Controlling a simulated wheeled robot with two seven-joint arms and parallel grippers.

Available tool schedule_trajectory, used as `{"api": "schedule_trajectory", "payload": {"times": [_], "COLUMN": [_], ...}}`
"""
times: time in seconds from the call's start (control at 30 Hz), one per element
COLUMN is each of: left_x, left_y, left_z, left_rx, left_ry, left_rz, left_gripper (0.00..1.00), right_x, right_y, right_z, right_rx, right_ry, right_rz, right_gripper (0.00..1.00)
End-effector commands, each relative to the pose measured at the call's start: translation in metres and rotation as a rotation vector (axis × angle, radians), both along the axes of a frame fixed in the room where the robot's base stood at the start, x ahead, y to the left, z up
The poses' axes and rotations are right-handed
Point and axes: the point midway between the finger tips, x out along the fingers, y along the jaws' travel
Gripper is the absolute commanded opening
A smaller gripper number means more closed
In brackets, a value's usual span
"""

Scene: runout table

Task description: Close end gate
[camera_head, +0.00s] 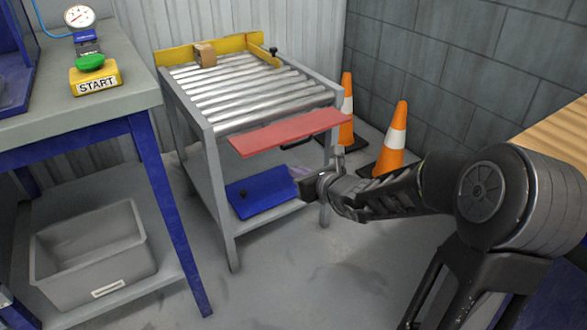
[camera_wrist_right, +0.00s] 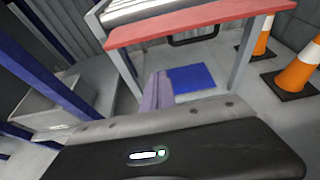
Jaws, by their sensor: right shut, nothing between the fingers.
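The end gate is a red flap (camera_head: 290,132) at the front end of the roller table (camera_head: 262,92). It sticks out toward me, roughly flat, with its face up. In the right wrist view the red flap (camera_wrist_right: 195,24) crosses the top, with a black handle (camera_wrist_right: 195,40) hanging under it. My right gripper (camera_head: 297,172) is shut and empty, below and in front of the flap and apart from it. Its fingers (camera_wrist_right: 157,92) also show in the wrist view, lower than the handle. My left gripper is out of view.
A blue panel (camera_head: 268,196) lies on the table's lower shelf, behind my right gripper. Orange cones (camera_head: 388,145) stand at the right by the wall. A small brown box (camera_head: 205,54) sits at the rollers' far end. A workbench (camera_head: 60,125) stands left.

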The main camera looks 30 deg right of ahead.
Motion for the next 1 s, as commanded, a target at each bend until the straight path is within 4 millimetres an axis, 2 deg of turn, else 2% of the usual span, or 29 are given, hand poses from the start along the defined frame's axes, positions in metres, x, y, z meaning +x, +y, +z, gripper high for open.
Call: {"api": "schedule_trajectory", "payload": {"times": [0.47,0.53,0.7,1.0], "left_x": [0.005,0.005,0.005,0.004], "left_y": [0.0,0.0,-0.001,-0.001], "left_z": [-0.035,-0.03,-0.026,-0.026], "left_rx": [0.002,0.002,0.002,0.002], "left_ry": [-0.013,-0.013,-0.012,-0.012], "left_rz": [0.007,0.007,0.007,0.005], "left_gripper": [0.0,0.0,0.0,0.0], "right_x": [0.082,0.083,0.083,0.083], "right_y": [0.0,-0.002,-0.002,-0.001], "right_z": [-0.036,-0.018,0.002,0.008], "right_rx": [-0.001,-0.003,-0.002,-0.002], "right_ry": [0.0,-0.005,-0.002,0.0], "right_rz": [0.004,0.001,0.001,0.002], "right_gripper": [0.0,0.0,0.0,0.0]}}
